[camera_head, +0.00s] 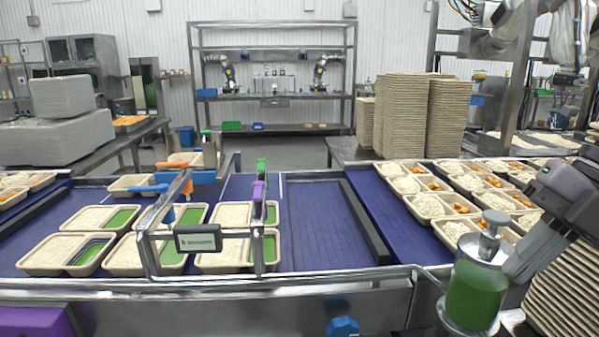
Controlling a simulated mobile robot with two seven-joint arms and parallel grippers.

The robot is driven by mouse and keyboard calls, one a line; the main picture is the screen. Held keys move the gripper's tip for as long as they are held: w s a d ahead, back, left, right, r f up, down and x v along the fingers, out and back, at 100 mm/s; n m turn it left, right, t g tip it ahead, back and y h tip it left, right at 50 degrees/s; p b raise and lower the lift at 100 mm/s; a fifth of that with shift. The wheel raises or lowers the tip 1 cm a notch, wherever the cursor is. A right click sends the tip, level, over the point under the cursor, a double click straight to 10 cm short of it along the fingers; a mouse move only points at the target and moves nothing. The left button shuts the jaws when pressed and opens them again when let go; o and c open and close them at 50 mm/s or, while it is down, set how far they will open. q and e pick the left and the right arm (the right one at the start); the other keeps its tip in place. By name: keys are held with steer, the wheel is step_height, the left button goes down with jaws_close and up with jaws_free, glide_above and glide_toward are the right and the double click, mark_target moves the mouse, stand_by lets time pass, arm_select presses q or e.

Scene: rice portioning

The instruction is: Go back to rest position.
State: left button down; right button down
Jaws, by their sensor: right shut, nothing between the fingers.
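My right gripper (515,264) is at the lower right, its dark arm coming in from the right edge. Its fingers are shut and empty, close beside a clear container of green contents (472,296) with a metal knob on top. From this view I cannot tell whether they touch it. My left gripper is not in view.
A blue conveyor (318,228) carries trays of rice and green inserts (58,252) at left and rice trays with orange food (428,207) at right. A metal frame (148,262) stands over the belt. Tray stacks (400,115) stand behind; another stack (567,300) is at lower right.

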steer(key=w+d+f+m+t+y, duration=0.4)
steer(key=d+f+m+t+y, duration=0.35)
steer(key=f, duration=0.35)
steer(key=s+d+f+m+t+h, duration=0.1)
steer(key=d+f+m+t+h, duration=0.15)
steer(key=f+m, duration=0.35)
steer(key=s+d+f+m+t+h, duration=0.1)
steer(key=f+m+t+h, duration=0.3)
steer(key=f, duration=0.4)
steer(key=s+a+f+m+g+h, duration=0.1)
steer(key=s+a+f+m+h, duration=0.15)
steer(key=f, duration=0.35)
steer(key=s+a+f+m+h, duration=0.2)
steer(key=s+f+m, duration=0.2)
steer(key=f, duration=0.2)
steer(key=s+a+f+m+g, duration=0.1)
steer(key=s+a+f, duration=0.2)
steer(key=a, duration=0.3)
steer(key=s+a+f+m+g, duration=0.2)
steer(key=s+a+f, duration=0.1)
steer(key=a, duration=0.3)
steer(key=shift+f, duration=0.7)
